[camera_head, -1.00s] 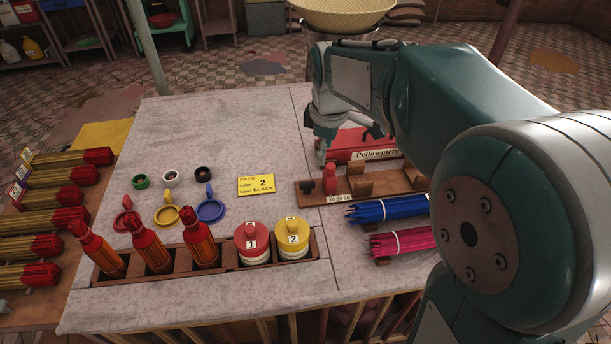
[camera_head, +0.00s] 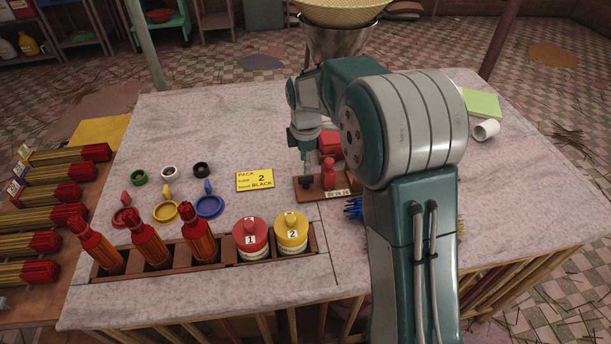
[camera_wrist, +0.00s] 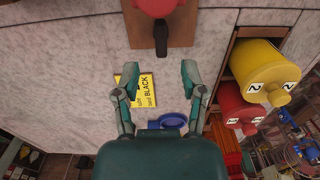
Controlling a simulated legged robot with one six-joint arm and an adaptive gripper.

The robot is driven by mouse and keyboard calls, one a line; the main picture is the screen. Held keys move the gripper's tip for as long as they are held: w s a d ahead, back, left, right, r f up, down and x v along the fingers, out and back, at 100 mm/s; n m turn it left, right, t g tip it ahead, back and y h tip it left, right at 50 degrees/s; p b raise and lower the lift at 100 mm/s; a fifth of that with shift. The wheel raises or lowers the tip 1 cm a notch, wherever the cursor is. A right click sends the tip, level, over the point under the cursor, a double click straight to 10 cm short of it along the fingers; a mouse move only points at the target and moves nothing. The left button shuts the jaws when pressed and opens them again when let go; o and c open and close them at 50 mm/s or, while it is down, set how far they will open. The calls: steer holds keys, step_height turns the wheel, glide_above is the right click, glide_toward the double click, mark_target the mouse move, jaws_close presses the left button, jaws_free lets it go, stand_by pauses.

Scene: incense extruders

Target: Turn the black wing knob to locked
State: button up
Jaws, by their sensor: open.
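The black wing knob (camera_head: 306,183) sits at the left end of a wooden stand (camera_head: 315,195), beside a red extruder body (camera_head: 328,173). In the wrist view the knob (camera_wrist: 161,39) shows as a dark upright piece at the end of the stand, in line with the gap between my fingers. My gripper (camera_wrist: 159,72) is open and empty, its fingertips apart on either side of that line. In the head view my gripper (camera_head: 307,164) hangs over the stand's left end. I cannot tell whether it touches the knob.
A yellow card (camera_head: 255,181) reading PACK 2 BLACK lies left of the stand. A wooden rack (camera_head: 215,275) with red bundles and two numbered jars stands in front. Blue sticks (camera_head: 354,209) are partly hidden by my arm.

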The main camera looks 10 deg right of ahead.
mark_target(306, 177)
step_height(306, 177, down, 6)
steer(key=shift+r, duration=0.2)
jaws_close()
